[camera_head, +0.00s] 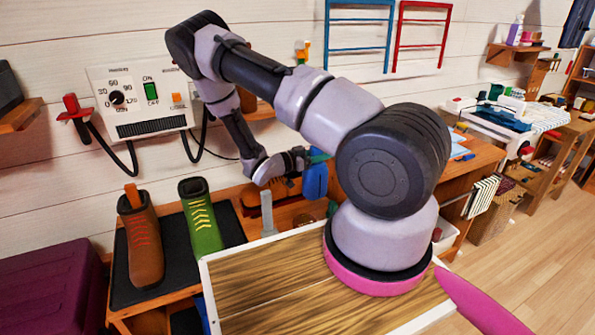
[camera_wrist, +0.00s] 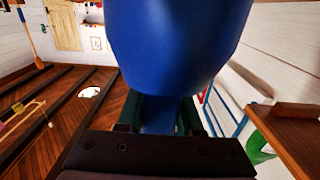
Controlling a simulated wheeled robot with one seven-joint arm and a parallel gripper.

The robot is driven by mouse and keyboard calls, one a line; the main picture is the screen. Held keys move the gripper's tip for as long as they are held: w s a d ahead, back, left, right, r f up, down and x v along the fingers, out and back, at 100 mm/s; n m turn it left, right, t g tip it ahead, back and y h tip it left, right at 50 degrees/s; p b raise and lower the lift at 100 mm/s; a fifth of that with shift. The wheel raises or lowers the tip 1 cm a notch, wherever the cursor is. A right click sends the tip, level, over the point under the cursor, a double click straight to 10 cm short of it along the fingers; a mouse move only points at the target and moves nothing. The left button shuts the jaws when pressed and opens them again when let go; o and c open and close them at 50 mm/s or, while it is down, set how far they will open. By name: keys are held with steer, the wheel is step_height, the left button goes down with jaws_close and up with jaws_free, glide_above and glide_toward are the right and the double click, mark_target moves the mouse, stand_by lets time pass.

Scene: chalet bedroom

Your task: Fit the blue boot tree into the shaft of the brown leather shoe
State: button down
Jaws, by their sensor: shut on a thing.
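The blue boot tree (camera_head: 315,182) is in my gripper (camera_head: 309,159), held up above the bench to the right of the boots. In the wrist view the blue boot tree (camera_wrist: 180,45) fills the upper middle, and its narrow stem sits between the dark green fingers of my gripper (camera_wrist: 160,115). The brown leather shoe (camera_head: 144,248), a boot with orange laces, stands upright at the left in the head view, well apart from my gripper. An orange-brown piece rises from its top; I cannot tell whether it is a pull tab.
A green boot (camera_head: 203,228) with yellow laces stands right of the brown one, on a dark mat (camera_head: 174,247). A wall control box (camera_head: 140,100) with hanging cables is behind them. A grey upright piece (camera_head: 267,213) stands between the boots and my gripper. A purple chest (camera_head: 55,290) is at left.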

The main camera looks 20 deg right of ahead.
steer(key=w, duration=1.7)
step_height(320, 180, down, 7)
steer(key=shift+a, duration=0.25)
steer(key=c, duration=0.6)
jaws_free()
steer(key=shift+f, duration=0.15)
steer(key=shift+o, duration=0.2)
steer(key=a, duration=0.7)
steer(key=shift+s+a, duration=0.15)
steer(key=shift+a, duration=0.1)
steer(key=shift+r, duration=0.2)
